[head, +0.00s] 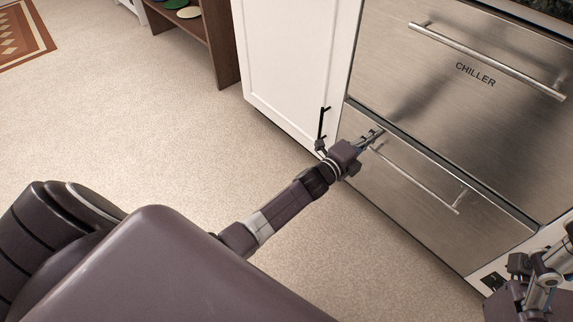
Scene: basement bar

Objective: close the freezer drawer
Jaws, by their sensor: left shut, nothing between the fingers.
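The lower steel drawer (420,206), under the one marked CHILLER, is the likely freezer drawer; no label shows on it. It has a long bar handle (425,190). A thin lighter edge runs along its top; its front looks nearly flush with the unit, and I cannot tell if a small gap is left. My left gripper (373,137) is shut and empty at the drawer's upper left, by the handle's left end. Whether it touches the front is unclear. My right gripper (532,268) is at the lower right corner, partly cut off, its fingers unclear.
The chiller drawer (450,110) above looks shut, with its own bar handle (487,60). A white cabinet (296,65) with a black handle (323,122) stands to the left. A brown shelf (205,40) is farther back. Carpet floor (150,130) is open on the left.

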